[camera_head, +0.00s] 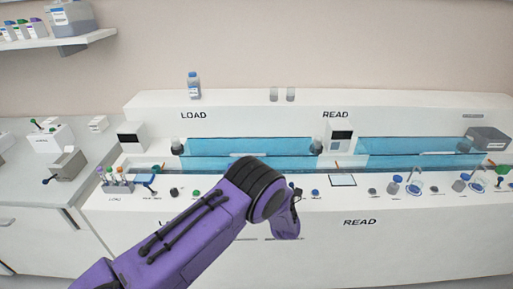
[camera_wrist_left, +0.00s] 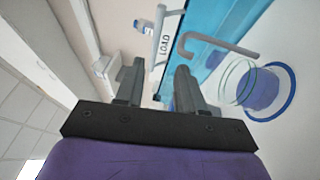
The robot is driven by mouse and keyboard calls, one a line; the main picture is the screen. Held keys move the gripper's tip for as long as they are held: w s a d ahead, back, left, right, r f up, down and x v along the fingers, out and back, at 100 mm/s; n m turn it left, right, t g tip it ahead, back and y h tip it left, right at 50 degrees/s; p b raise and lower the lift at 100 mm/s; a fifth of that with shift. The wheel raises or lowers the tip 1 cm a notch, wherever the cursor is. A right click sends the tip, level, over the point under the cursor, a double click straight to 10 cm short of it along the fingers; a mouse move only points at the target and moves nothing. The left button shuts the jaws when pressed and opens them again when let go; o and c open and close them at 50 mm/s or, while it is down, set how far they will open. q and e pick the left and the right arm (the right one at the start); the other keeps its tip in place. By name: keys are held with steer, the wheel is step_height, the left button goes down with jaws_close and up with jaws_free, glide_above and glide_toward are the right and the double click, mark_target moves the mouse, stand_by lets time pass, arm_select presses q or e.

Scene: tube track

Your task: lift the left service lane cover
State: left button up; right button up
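In the left wrist view a blue strip (camera_wrist_left: 208,30) of the machine shows at the top right. My purple left arm crosses in front of the machine in the head view, and its fingertips cannot be made out there. In the left wrist view my left gripper (camera_wrist_left: 156,82) has its two grey fingers apart with nothing between them. My right gripper is in neither view.
A second blue cover (camera_head: 410,150) lies to the right. A tube rack (camera_head: 117,183) and several small vessels line the front ledge. A bottle (camera_head: 194,85) stands on the upper ledge. In the wrist view a grey hooked bar (camera_wrist_left: 225,46) and clear round vessel (camera_wrist_left: 262,88) are right of the fingers.

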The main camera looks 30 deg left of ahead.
arm_select(q)
steer(key=b+x, duration=0.2)
steer(key=x, duration=0.7)
steer(key=shift+a+r, duration=0.25)
steer(key=shift+a, duration=0.15)
steer(key=shift+w+a+r, duration=0.1)
steer(key=shift+a+r, duration=0.15)
steer(key=shift+a, duration=0.05)
jaws_close()
